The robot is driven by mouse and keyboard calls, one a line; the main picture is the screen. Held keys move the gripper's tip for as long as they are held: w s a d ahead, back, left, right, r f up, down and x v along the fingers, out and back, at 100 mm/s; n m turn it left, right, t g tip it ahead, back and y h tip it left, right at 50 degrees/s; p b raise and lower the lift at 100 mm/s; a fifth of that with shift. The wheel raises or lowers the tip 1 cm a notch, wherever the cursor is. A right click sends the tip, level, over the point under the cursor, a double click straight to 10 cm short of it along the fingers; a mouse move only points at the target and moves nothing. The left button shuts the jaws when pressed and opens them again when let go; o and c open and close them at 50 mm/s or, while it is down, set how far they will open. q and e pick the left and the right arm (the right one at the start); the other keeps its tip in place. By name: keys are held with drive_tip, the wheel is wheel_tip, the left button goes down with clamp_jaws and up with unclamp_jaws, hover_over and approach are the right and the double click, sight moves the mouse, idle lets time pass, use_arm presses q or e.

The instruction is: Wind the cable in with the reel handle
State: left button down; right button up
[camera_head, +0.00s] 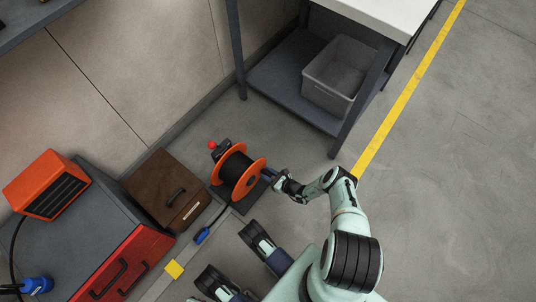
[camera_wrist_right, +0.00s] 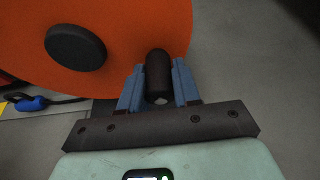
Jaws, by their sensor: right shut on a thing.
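The cable reel has orange side discs (camera_head: 224,178) with dark cable (camera_head: 236,167) wound between them, and stands on the floor. My right gripper (camera_head: 279,181) is at the reel's right side. In the right wrist view its two blue fingers (camera_wrist_right: 159,88) are shut on the dark reel handle (camera_wrist_right: 158,68), which stands out near the edge of the orange disc (camera_wrist_right: 120,35). A blue cable end (camera_head: 202,236) lies on the floor in front of the reel and also shows in the wrist view (camera_wrist_right: 32,103). My left gripper is not in view.
A brown box (camera_head: 155,185) with a dark handle stands left of the reel. A red cabinet (camera_head: 128,265) is further left. A workbench (camera_head: 395,12) with a grey bin (camera_head: 338,75) on its shelf stands behind. Open floor lies right of the yellow line (camera_head: 405,95).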

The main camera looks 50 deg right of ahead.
sight(262, 166)
drive_tip(key=shift+d+r, duration=0.1)
drive_tip(key=shift+d, duration=0.05)
drive_tip(key=r, duration=0.1)
drive_tip(key=r+p, duration=0.2)
drive_tip(key=shift+w+d+r, duration=0.1)
drive_tip(key=shift+w, duration=0.15)
drive_tip(key=shift+r+p, duration=0.3)
drive_tip(key=shift+p, duration=0.15)
drive_tip(key=shift+w, duration=0.1)
